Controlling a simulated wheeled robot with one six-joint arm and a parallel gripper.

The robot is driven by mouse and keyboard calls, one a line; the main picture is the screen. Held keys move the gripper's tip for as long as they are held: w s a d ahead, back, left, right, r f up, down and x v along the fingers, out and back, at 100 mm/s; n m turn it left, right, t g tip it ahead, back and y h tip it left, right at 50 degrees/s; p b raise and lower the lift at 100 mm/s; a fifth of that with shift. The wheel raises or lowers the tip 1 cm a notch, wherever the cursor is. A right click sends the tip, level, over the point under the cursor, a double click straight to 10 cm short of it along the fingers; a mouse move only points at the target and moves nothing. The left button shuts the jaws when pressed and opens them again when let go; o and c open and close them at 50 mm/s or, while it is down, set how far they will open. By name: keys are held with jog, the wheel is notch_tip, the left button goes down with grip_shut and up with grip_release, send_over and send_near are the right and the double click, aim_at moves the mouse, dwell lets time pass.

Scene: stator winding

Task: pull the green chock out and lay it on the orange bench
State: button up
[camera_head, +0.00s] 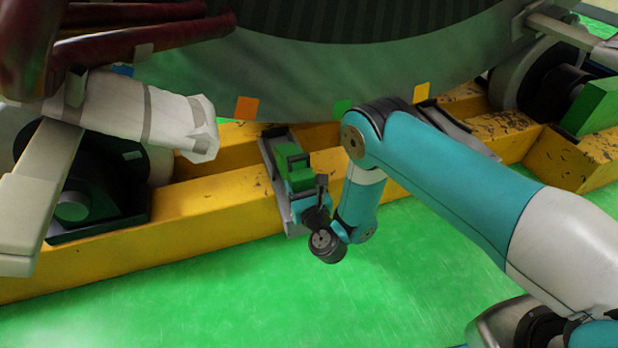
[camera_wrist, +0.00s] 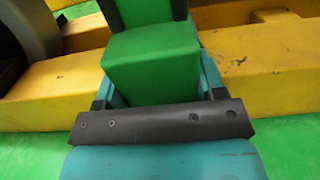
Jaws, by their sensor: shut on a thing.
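The green chock (camera_head: 289,153) is a blocky piece on a grey metal plate that lies across the yellow frame, below the large round stator. In the wrist view the chock (camera_wrist: 152,62) shows a flat near block with a taller part behind it. My gripper (camera_head: 302,182) reaches it from the front. Its teal fingers (camera_wrist: 157,82) stand on both sides of the near block and are shut on it. The dark palm bar is just in front of the chock. The chock's underside and its contact with the plate are hidden. I see no orange bench in either view.
The yellow frame (camera_head: 215,205) runs across the view. A dark roller unit (camera_head: 100,180) and a wrapped white bundle (camera_head: 150,115) are at left. Another roller (camera_head: 560,92) and a green block (camera_head: 594,106) are at right. The green floor (camera_head: 200,295) in front is clear.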

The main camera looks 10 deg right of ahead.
jog(key=shift+s+d, duration=0.1)
jog(key=shift+s, duration=0.05)
jog(key=o, duration=1.3)
jog(key=shift+o, duration=0.2)
jog(key=shift+s, duration=0.1)
